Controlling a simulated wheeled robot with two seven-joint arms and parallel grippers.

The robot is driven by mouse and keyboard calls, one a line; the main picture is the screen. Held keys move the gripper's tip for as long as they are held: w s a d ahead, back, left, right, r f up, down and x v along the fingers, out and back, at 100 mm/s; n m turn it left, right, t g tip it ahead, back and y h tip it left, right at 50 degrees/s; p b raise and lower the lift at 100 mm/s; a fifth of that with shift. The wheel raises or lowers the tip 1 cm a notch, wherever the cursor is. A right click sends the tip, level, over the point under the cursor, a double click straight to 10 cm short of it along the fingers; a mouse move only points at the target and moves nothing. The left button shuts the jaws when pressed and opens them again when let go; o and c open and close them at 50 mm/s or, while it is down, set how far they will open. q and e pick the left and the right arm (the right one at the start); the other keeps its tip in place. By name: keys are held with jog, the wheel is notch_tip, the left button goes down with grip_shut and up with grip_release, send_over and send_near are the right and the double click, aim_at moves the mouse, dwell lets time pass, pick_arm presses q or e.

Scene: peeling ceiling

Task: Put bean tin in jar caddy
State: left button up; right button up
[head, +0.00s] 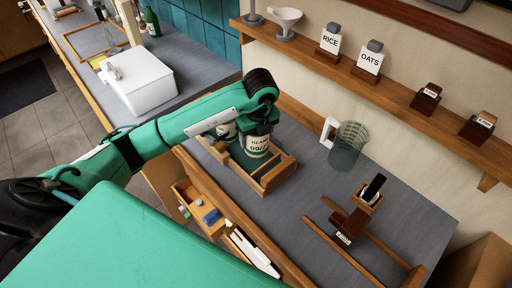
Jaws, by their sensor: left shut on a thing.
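The bean tin (257,146), dark green with a cream label reading what looks like "BEAN" and "09/2", is at the wooden jar caddy (274,180) on the grey counter. My left gripper (258,127) points down over the tin and is shut on it; the fingers are mostly hidden by the wrist. The tin is upright or nearly so, over or inside the caddy; I cannot tell whether its base touches the caddy floor. Another jar with a pale label (228,131) is partly hidden behind my wrist. My right gripper is not in view.
A clear jug (348,146) with a white handle stands right of the caddy. A wooden rack (345,228) and a dark phone-like thing on a small stand (372,189) are at the front right. An open drawer (200,205) lies below. A shelf (390,85) holds labelled jars above.

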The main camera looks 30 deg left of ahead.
aim_at(256, 150)
pick_arm(q)
notch_tip(256, 150, down, 6)
jog(key=shift+r+p, duration=0.1)
jog(key=shift+p, duration=0.65)
jog(key=shift+f, duration=0.25)
jog(key=shift+f, duration=0.1)
jog(key=shift+f, duration=0.15)
jog(key=o, duration=1.2)
